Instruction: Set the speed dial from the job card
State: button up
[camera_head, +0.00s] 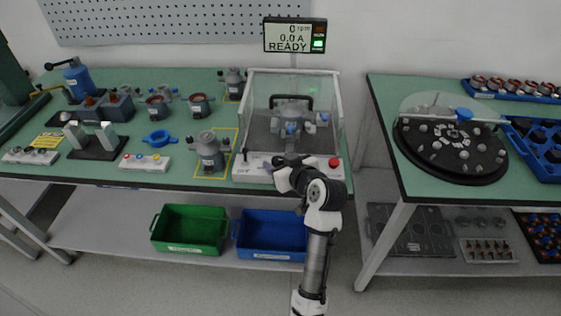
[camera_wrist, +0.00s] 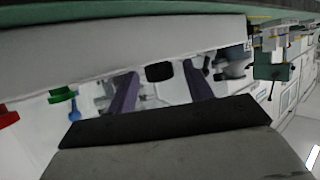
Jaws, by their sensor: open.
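My gripper (camera_head: 281,161) is at the front panel of the test stand (camera_head: 244,171), covering part of the panel in the head view. In the wrist view its two purple fingers are apart, with a dark knob (camera_wrist: 160,72), likely the speed dial, between their tips. I cannot tell whether the fingers touch it, and its setting cannot be read. The display (camera_head: 294,36) above the stand shows 0 rpm, 0.0 A and READY with a green light. I cannot identify the job card for certain; a yellow card (camera_head: 46,140) lies at the bench's left.
A red button (camera_head: 334,162) sits at the panel's right end. A green button (camera_wrist: 62,93) shows in the wrist view. A clear enclosure (camera_head: 335,105) surrounds a motor (camera_head: 292,118) behind the panel. Another motor (camera_head: 209,150) stands left. Green (camera_head: 190,248) and blue (camera_head: 272,254) bins sit below.

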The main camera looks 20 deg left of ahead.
jog(key=c, duration=1)
jog(key=shift+o, duration=0.2)
jog(key=shift+h, duration=0.3)
jog(key=m+t+h, duration=0.1)
jog(key=m+h+p, duration=0.1)
jog(key=m+t+p, duration=0.1)
jog(key=shift+s+a+r+m+t+h, duration=0.15)
jog(key=shift+s+a+m+t+h, duration=0.15)
jog(key=shift+a+m+h, duration=0.1)
jog(key=m+t+h+p, duration=0.1)
jog(key=h, duration=0.1)
jog(key=m+h, duration=0.2)
jog(key=shift+a+m+t+p, duration=0.2)
jog(key=shift+m+t+p, duration=0.1)
jog(key=shift+t+p, duration=0.1)
jog(key=m+h, duration=0.3)
jog(key=m+h+b, duration=0.1)
jog(key=h, duration=0.1)
jog(key=shift+a+f+m, duration=0.2)
jog(key=shift+a+m, duration=0.1)
jog(key=shift+w+a+m+g+h+b, duration=0.1)
jog(key=shift+m+g+h+b, duration=0.25)
jog(key=shift+m+h, duration=0.65)
jog(key=shift+a+m+g+h+b, duration=0.1)
jog(key=shift+m+g+h+b, duration=0.25)
jog(key=shift+m+h, duration=0.65)
jog(key=shift+h, duration=0.3)
